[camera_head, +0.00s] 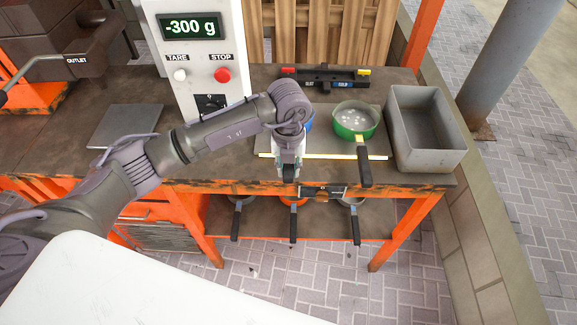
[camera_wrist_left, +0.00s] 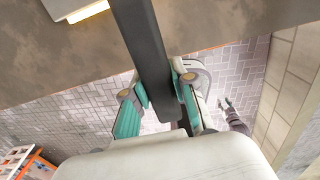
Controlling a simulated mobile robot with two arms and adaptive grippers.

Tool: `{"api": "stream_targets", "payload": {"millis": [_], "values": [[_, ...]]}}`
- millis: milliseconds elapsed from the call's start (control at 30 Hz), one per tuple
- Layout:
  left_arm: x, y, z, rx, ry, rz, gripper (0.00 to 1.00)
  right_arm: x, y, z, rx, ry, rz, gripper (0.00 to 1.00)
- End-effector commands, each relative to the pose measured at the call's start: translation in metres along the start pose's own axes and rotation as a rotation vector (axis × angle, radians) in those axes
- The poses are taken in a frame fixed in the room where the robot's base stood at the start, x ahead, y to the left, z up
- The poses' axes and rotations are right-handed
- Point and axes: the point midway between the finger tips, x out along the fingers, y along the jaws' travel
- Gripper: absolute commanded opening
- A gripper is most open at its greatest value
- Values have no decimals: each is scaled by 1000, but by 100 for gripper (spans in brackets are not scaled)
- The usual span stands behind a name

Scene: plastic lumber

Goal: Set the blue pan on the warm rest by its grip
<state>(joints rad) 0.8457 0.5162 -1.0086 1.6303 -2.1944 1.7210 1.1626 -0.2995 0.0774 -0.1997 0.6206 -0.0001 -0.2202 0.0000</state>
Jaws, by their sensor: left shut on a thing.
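The blue pan (camera_head: 309,122) shows only as a sliver of rim behind my left wrist; my arm hides the rest. My left gripper (camera_head: 289,178) points down at the table's front edge. In the left wrist view my gripper (camera_wrist_left: 160,100) is shut on the pan's long dark grip (camera_wrist_left: 142,42), which runs between the teal pads. A grey plate with a lit yellow front strip (camera_head: 335,156), seemingly the warm rest, lies under the pans. Whether the blue pan touches it is hidden. My right gripper is not in view.
A green pan (camera_head: 354,120) with pale contents stands on the right of the lit plate, its grip over the front edge. A grey bin (camera_head: 425,160) is right of it. A scale-like box (camera_head: 200,55) reads -300 g. An empty grey plate (camera_head: 125,126) lies left. Several pans hang below.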

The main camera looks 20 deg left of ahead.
Motion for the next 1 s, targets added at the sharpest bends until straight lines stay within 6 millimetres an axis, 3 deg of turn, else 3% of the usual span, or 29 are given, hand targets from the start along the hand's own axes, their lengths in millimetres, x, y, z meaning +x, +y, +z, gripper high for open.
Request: {"api": "stream_targets", "payload": {"millis": [67, 100, 267, 667, 1000], "values": [[2, 1, -2, 1, 9, 3, 0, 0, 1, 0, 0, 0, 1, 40], [2, 1, -2, 1, 9, 4, 29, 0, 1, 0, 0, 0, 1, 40], [2, 1, -2, 1, 8, 3, 55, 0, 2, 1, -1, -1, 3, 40], [-5, 0, -1, 0, 7, 2, 55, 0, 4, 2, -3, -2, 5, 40], [-72, 0, 0, 1, 3, 0, 55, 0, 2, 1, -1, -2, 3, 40]]}}
